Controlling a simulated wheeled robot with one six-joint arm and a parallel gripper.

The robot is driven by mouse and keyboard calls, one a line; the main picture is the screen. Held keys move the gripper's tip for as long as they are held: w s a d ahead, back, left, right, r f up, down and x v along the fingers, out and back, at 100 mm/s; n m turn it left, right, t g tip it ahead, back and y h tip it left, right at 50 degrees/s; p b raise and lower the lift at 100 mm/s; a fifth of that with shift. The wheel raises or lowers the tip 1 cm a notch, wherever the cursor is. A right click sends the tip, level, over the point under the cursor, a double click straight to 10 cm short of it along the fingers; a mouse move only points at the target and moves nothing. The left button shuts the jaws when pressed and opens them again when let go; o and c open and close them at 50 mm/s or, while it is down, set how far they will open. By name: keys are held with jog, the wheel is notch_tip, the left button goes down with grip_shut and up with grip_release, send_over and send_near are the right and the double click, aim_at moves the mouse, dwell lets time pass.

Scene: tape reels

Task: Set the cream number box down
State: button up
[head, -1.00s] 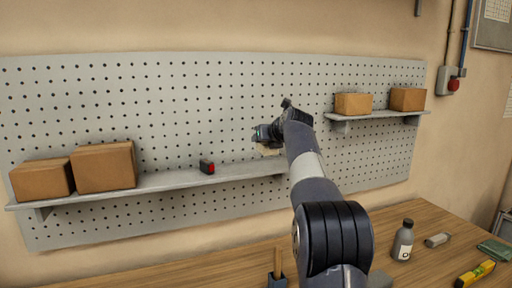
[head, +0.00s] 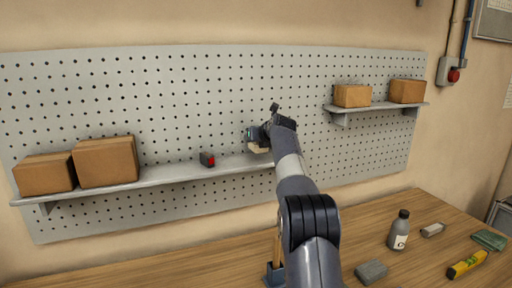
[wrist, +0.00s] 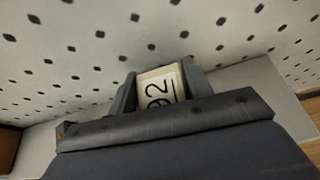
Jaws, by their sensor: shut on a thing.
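The cream number box (wrist: 159,88) shows in the wrist view between my two fingers, with a dark "92" and a line on its face. In the head view, my gripper (head: 254,137) is shut on it, in front of the pegboard and near the right part of the long grey shelf (head: 166,180). Only a pale edge of the box (head: 259,149) shows below the fingers there. It appears at or just above the shelf's level; I cannot tell whether it touches the shelf.
A small black and red object (head: 207,159) stands on the long shelf, left of my gripper. Two cardboard boxes (head: 105,162) fill its left end. The shelf between is clear. A short shelf (head: 375,107) with two cartons is at right. A bottle (head: 399,231) stands on the wooden bench.

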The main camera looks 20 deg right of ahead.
jog(key=shift+f, duration=0.9)
jog(key=shift+w+f, duration=0.2)
jog(key=shift+f, duration=0.25)
jog(key=shift+f, duration=0.15)
jog(key=o, duration=1.5)
jog(key=b+v, duration=0.3)
jog(key=v, duration=0.9)
jog(key=shift+b, duration=0.4)
